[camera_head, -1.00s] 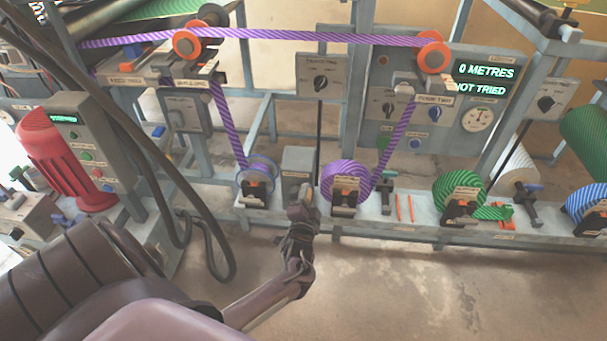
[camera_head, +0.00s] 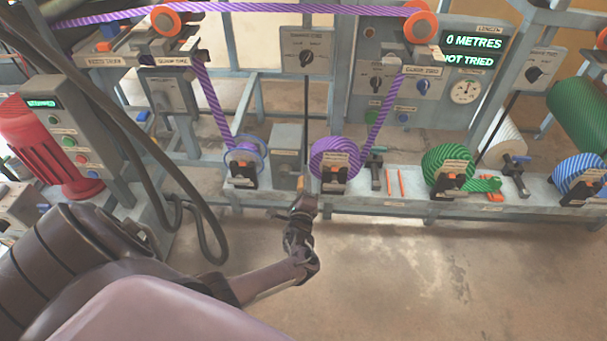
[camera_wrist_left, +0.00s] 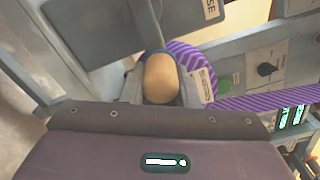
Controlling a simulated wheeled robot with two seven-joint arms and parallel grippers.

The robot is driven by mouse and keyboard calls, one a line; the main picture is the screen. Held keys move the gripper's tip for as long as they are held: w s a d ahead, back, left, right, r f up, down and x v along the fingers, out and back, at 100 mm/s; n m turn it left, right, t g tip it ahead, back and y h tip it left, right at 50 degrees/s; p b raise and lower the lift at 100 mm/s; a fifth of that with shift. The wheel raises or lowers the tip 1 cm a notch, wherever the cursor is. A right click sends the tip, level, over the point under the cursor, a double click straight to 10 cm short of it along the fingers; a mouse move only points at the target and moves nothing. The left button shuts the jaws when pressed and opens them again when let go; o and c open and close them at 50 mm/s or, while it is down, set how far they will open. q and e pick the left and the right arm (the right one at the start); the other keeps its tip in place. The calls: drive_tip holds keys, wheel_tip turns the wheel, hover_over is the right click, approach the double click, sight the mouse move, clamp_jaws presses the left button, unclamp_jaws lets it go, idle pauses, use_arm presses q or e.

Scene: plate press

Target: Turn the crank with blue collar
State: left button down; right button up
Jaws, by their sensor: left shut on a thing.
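The crank's wooden handle (camera_wrist_left: 160,78) shows in the left wrist view, with a thin blue collar behind its far end. My left gripper (camera_wrist_left: 162,98) is shut on this handle. In the head view my left gripper (camera_head: 303,200) is at the front of a small grey box (camera_head: 287,148), low on the bench, between two purple ribbon reels. The crank arm and much of the handle are hidden there by the gripper. My right gripper is in neither view.
A purple reel (camera_head: 335,158) stands right of the box, and a clear-flanged reel (camera_head: 245,160) left of it. Purple ribbon (camera_head: 290,7) runs over orange rollers. The display (camera_head: 473,50) reads 0 METRES, NOT TRIED. A black cable hangs at left. The floor in front is clear.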

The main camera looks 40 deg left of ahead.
use_arm(q)
drive_tip(key=m, duration=0.1)
drive_tip(key=f+m, duration=0.1)
drive_tip(key=shift+a+f+m+b, duration=0.15)
drive_tip(key=shift+f+m+b, duration=0.15)
drive_tip(key=shift+m, duration=0.1)
drive_tip(key=m, duration=0.1)
drive_tip(key=f+m, duration=0.1)
drive_tip(key=m, duration=0.1)
drive_tip(key=a+f+m+b, duration=0.1)
drive_tip(key=shift+s+m, duration=0.3)
drive_tip(key=shift+s, duration=0.05)
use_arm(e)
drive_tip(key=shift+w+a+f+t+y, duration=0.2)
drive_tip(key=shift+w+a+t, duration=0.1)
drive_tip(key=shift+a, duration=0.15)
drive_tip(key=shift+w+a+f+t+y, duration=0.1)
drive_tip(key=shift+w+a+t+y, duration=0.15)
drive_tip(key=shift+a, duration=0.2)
use_arm(q)
drive_tip(key=shift+a, duration=0.15)
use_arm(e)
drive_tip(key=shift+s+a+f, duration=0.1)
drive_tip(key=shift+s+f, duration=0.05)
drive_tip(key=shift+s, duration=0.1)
